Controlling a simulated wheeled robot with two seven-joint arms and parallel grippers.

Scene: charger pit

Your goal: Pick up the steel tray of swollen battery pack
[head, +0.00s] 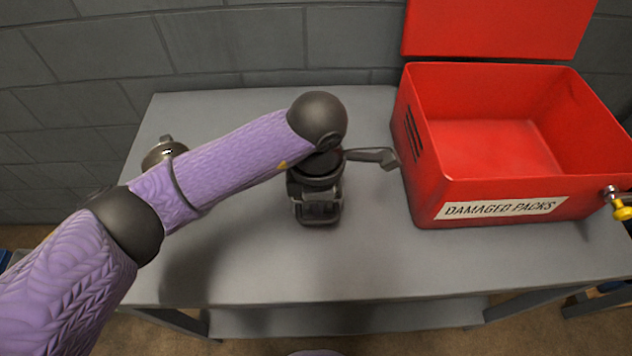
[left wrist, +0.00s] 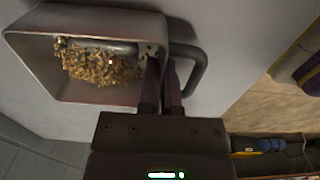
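The steel tray (left wrist: 85,98) fills the upper left of the left wrist view. A silver cylindrical battery pack (left wrist: 105,47) lies in it among tan granules (left wrist: 90,66). A dark loop handle (left wrist: 204,70) stands out from its right wall. My left gripper (left wrist: 161,62) has its fingers close together at that wall beside the handle, with a narrow gap; they look shut on the tray's edge. Whether the tray touches the table is unclear. My right gripper is out of view.
An open red box (head: 500,202) labelled DAMAGED PACKS stands on the right of the grey table (head: 420,262), its lid up. A silver knobbed object (head: 165,150) stands at left, partly behind my arm. The front of the table is clear. A block wall (head: 230,45) closes the back.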

